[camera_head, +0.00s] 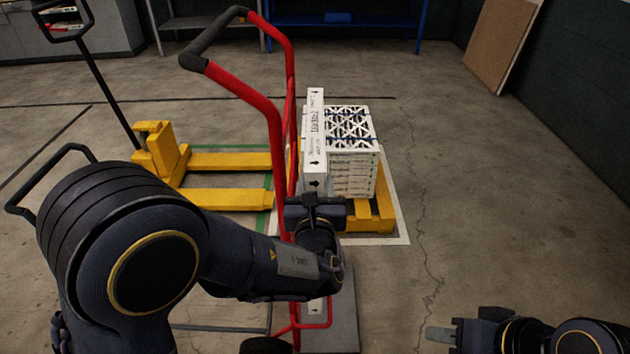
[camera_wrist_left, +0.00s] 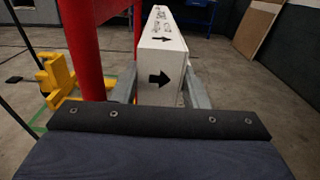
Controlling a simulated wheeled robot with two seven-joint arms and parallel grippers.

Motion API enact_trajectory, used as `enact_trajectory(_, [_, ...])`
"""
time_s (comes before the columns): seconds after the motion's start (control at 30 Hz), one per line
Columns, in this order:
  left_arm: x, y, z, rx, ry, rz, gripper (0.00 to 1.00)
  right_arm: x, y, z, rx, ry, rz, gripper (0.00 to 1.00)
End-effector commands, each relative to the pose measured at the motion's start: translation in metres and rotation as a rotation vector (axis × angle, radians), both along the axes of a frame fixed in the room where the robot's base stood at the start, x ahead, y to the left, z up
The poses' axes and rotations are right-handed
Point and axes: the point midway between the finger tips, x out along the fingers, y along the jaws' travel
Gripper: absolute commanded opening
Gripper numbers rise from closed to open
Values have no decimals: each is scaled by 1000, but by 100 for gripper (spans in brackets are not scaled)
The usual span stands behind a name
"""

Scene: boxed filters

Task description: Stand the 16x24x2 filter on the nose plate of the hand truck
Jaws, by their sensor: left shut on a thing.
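The white filter (camera_head: 315,125), narrow edge facing me with black arrows and print, stands upright beside the red hand truck (camera_head: 281,130). My left gripper (camera_head: 315,200) is shut on it. In the left wrist view the filter (camera_wrist_left: 163,65) sits between the two grey fingers (camera_wrist_left: 160,90), close to the red frame (camera_wrist_left: 84,45). Its lower end shows below my arm, over the grey nose plate (camera_head: 345,315); I cannot tell whether it touches. My arm hides its middle. My right gripper (camera_head: 440,334) is low at the right, away from the filter; its jaw opening is unclear.
A stack of white-framed filters (camera_head: 352,150) sits behind the held filter, on a yellow support (camera_head: 384,210). A yellow pallet jack (camera_head: 215,199) stands to the left. A brown board (camera_head: 503,40) leans on the right wall. The floor at right is clear.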

Motion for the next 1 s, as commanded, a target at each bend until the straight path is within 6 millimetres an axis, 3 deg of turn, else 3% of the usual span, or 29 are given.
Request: enact_trajectory(1.0, [0,0,-128,-1,-3,1,0,0,0,-97,0,0,0,36])
